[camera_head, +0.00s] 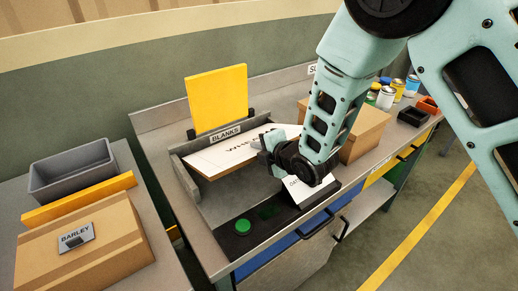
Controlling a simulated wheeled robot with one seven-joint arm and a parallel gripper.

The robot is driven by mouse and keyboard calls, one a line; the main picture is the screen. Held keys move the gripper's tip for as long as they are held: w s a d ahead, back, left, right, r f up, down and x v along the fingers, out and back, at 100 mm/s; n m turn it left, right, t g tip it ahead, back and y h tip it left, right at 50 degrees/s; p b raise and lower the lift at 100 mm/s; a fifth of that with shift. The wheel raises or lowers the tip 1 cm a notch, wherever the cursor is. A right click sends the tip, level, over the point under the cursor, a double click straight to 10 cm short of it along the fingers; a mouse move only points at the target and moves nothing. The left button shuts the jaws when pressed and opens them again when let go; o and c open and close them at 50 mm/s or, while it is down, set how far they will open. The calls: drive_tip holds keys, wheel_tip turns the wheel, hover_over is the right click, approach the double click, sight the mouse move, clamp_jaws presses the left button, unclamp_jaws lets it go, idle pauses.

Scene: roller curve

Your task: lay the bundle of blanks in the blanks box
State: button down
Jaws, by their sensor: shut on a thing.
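The bundle of blanks (218,158) is a flat stack with a white printed top and a brown cardboard edge. It lies tilted across the middle of the bench, its left end by the grey wall of the blanks box (182,172), below the label reading BLANKS. My gripper (266,153) is at the right part of the bundle and is shut on it; the fingertips are partly hidden by my wrist. I cannot tell whether the bundle touches the box floor.
A yellow panel (217,98) stands behind the box. A brown carton (366,133) is right of my wrist. A white printed piece (304,192) is below my wrist. A green button (242,226) is at the bench front. A grey bin (73,172) and BARLEY carton (112,250) are left.

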drive_tip(key=shift+f+b, duration=1.2)
drive_tip(key=shift+f, duration=0.3)
drive_tip(key=c, duration=0.6)
unclamp_jaws()
drive_tip(key=shift+r+p, duration=2.25)
drive_tip(key=shift+r, duration=2.3)
